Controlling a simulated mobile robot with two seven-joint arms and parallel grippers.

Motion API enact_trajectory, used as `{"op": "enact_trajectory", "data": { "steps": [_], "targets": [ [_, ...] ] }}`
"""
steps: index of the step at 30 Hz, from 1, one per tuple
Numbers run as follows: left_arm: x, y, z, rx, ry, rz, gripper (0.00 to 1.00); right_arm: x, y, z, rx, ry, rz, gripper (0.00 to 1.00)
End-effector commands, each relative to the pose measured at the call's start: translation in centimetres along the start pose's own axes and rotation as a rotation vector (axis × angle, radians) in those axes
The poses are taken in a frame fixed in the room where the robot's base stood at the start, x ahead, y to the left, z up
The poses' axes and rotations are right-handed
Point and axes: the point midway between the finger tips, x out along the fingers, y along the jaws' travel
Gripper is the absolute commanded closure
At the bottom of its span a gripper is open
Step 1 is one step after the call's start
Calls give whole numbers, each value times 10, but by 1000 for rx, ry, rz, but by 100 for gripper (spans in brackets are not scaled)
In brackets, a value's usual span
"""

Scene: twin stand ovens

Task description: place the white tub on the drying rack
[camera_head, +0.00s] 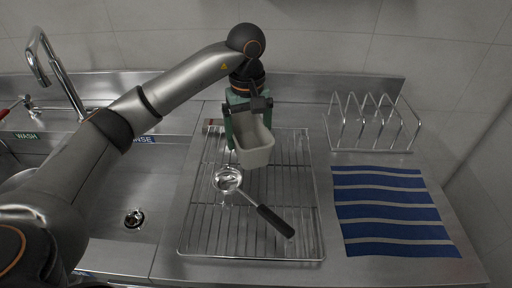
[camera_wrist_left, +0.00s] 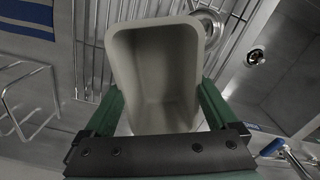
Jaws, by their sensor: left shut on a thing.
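The white tub (camera_head: 254,148) is a small, open, rectangular container, off-white in colour. My left gripper (camera_head: 245,108) has green fingers and is shut on the tub at its upper part. The tub is over the far part of the drying rack (camera_head: 200,215), a wire grid on the steel counter; I cannot tell whether it touches the wires. In the left wrist view the tub (camera_wrist_left: 160,75) sits between the green fingers of the gripper (camera_wrist_left: 160,105), its open, empty inside showing. My right gripper is not in view.
A ladle (camera_head: 229,180) with a black handle lies across the rack in front of the tub. A wire plate stand (camera_head: 370,130) and a blue striped cloth (camera_head: 390,210) are to the right. A sink (camera_head: 130,190) with a tap (camera_head: 55,65) is at left.

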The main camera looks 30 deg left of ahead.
Motion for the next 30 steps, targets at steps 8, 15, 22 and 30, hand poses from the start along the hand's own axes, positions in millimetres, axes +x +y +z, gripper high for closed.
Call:
{"op": "enact_trajectory", "data": {
  "steps": [8, 15, 22, 30],
  "targets": [
    [27, 20, -15, 0, 0, 2, 65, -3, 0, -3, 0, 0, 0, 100],
    [50, 23, -18, 0, -2, -2, 65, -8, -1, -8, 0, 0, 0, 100],
    [65, 24, -19, 0, 2, 4, 65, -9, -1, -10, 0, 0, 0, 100],
    [69, 24, -19, 0, 3, 2, 6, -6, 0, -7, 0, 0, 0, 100]
  ]
}}
